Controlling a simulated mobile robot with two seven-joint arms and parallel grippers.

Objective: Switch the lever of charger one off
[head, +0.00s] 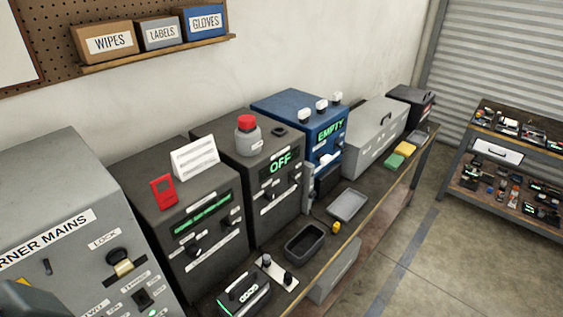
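Two dark grey cabinets stand side by side on the bench; I cannot tell from their small labels which is charger one. The nearer cabinet (170,250) has a lit green bar display (203,214) and black controls (193,247) on its front. The farther cabinet (262,215) has a green display (281,163) reading OFF, with a small black control (268,189) below it. The lever positions are too small to read. A dark shape at the bottom left corner may be part of my arm.
A grey mains cabinet (75,180) stands at the left. A blue cabinet (285,103) reading EMPTY stands farther right. A red-capped bottle (247,139), red tag (163,191) and white card (195,158) sit on top. Trays (305,243) lie along the bench front. The floor (470,260) is clear.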

